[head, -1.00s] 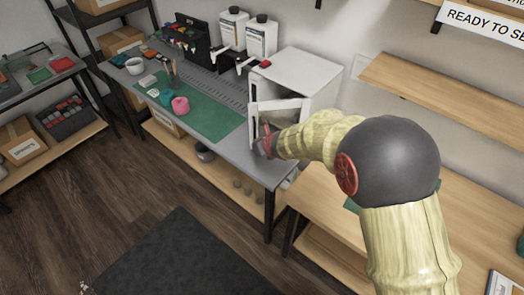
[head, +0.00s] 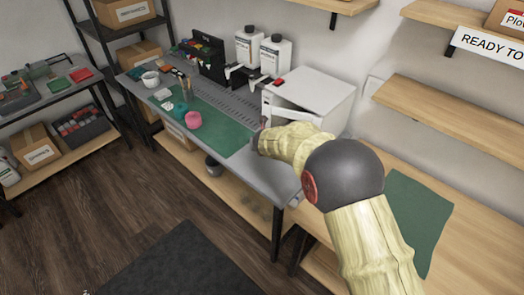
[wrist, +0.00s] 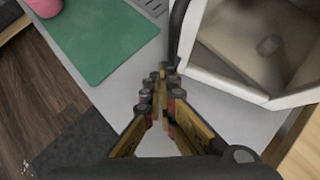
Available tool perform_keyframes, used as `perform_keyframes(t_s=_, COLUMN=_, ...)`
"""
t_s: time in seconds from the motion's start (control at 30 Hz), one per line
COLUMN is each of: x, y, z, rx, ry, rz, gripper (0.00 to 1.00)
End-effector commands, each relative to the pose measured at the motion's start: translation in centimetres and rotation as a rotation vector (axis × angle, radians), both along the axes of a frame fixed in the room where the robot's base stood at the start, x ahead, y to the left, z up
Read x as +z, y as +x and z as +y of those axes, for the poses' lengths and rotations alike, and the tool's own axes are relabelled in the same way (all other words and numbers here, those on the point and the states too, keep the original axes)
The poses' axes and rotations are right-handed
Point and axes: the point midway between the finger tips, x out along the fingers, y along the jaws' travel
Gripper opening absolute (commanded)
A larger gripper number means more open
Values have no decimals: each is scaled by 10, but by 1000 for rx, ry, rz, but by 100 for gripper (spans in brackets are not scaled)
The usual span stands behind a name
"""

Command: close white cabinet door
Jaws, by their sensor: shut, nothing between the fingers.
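The white cabinet (head: 322,88) stands on the right end of the grey workbench. In the wrist view its open inside shows at the right, with the white front rim (wrist: 225,86) below it. A pale strip, apparently the door's upper part (head: 292,112), shows at the cabinet front in the head view; my arm hides what is lower. My gripper (wrist: 162,78) is shut and empty, low over the bench just left of the cabinet opening. A dark curved bar (wrist: 177,32) rises beside its fingertips; I cannot tell whether they touch. The gripper is mostly hidden in the head view.
A green mat (head: 210,122) with a pink roll (head: 193,119) lies left of my gripper. A wooden table (head: 350,215) with a green sheet (head: 415,215) is at the right. The floor in front is clear.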

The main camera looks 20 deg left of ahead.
Motion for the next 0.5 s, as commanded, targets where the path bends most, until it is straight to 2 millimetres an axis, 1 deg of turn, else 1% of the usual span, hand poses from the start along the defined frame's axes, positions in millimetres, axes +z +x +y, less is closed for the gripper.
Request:
perform_keyframes(t_s=0.03, x=0, y=8, z=4, rx=-32, ry=-1, rz=0, gripper=0)
perform_keyframes(t_s=0.2, x=1, y=33, z=9, rx=-145, ry=-2, rz=1, gripper=0)
perform_keyframes(t_s=0.5, x=2, y=68, z=12, rx=-295, ry=-1, rz=1, gripper=0)
